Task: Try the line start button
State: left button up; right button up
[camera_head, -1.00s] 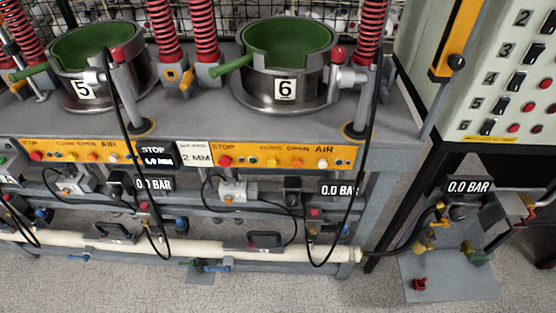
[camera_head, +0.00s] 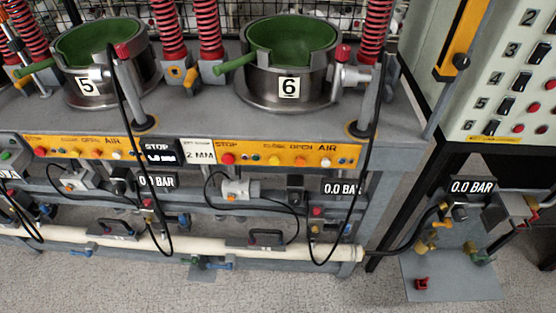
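I cannot tell which control is the line start button; no label for it is readable. A grey-white control cabinet (camera_head: 479,95) at the right has numbered black rocker switches (camera_head: 514,78) and red round buttons (camera_head: 533,107). Two yellow panels on the press bench, one under pot 5 (camera_head: 80,148) and one under pot 6 (camera_head: 284,153), carry small coloured buttons and the words STOP, CLOSE, OPEN and AIR. A green button (camera_head: 6,156) shows at the far left edge. Neither of my grippers is in view.
Steel pots with green insides, number 5 (camera_head: 89,87) and number 6 (camera_head: 289,88), stand on the grey bench. Black cables hang in front. A cream pipe (camera_head: 190,246) runs low along the bench. Gauges (camera_head: 472,187) read 0.0 BAR. Speckled floor lies in front.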

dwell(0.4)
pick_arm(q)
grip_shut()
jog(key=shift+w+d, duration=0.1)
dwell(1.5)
